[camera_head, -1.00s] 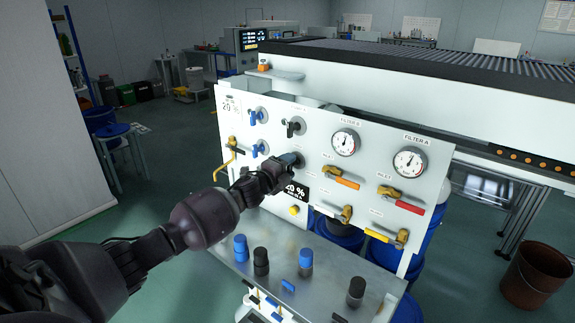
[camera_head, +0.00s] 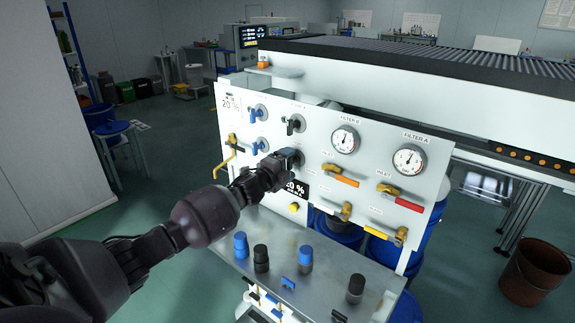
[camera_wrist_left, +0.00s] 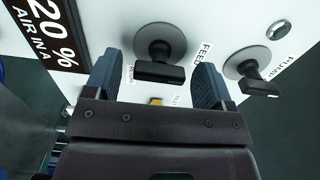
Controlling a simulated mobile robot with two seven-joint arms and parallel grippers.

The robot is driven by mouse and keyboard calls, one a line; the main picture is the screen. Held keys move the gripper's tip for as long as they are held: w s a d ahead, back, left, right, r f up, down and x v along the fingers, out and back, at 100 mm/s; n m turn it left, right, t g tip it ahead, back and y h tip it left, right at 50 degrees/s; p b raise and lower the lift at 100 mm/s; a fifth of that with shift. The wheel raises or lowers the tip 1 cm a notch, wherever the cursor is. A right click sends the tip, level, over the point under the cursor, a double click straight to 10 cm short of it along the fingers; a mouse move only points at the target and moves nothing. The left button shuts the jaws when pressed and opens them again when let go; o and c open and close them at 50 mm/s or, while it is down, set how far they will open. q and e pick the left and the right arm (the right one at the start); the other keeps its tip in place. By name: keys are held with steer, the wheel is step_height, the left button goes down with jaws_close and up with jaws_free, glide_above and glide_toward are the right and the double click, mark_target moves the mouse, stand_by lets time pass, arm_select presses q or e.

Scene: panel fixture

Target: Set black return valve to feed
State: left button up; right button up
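The black valve (camera_wrist_left: 159,72) between my left fingers has a bar handle on a round grey base. In the left wrist view the bar lies roughly across the picture. A FEED label (camera_wrist_left: 206,54) is at its right, and another label at its left is only partly readable. My left gripper (camera_wrist_left: 157,82) is open, with one blue-padded finger on each side of the handle and small gaps visible. In the head view my left gripper (camera_head: 288,158) is at the middle of the panel and mostly hides this valve. My right gripper is not in view.
Another black valve (camera_head: 294,125) sits just above on the white panel (camera_head: 318,122). Blue valves (camera_head: 259,112) are to its left. Gauges (camera_head: 409,160) and red, orange and yellow levers are to the right. A metal shelf (camera_head: 325,275) with knobs juts out below.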

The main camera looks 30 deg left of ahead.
arm_select(q)
steer(key=s, duration=1)
steer(key=shift+s+a, duration=0.4)
steer(key=shift+a, duration=0.05)
steer(key=s+d+f+n+g, duration=0.2)
steer(key=s+d+f+n, duration=0.3)
steer(key=s, duration=0.4)
steer(key=s+d+f+n+g+y, duration=0.1)
steer(key=s+d+f+n+g, duration=0.1)
steer(key=s+d+f+n, duration=0.4)
steer(key=s+d+f+n+g, duration=0.2)
steer(key=s+d+f+n, duration=0.4)
steer(key=s+f, duration=0.6)
steer(key=shift+s+f+n, duration=0.25)
steer(key=shift+s+n, duration=0.1)
steer(key=shift+n, duration=0.05)
steer(key=shift+d, duration=0.1)
steer(key=shift+c, duration=0.4)
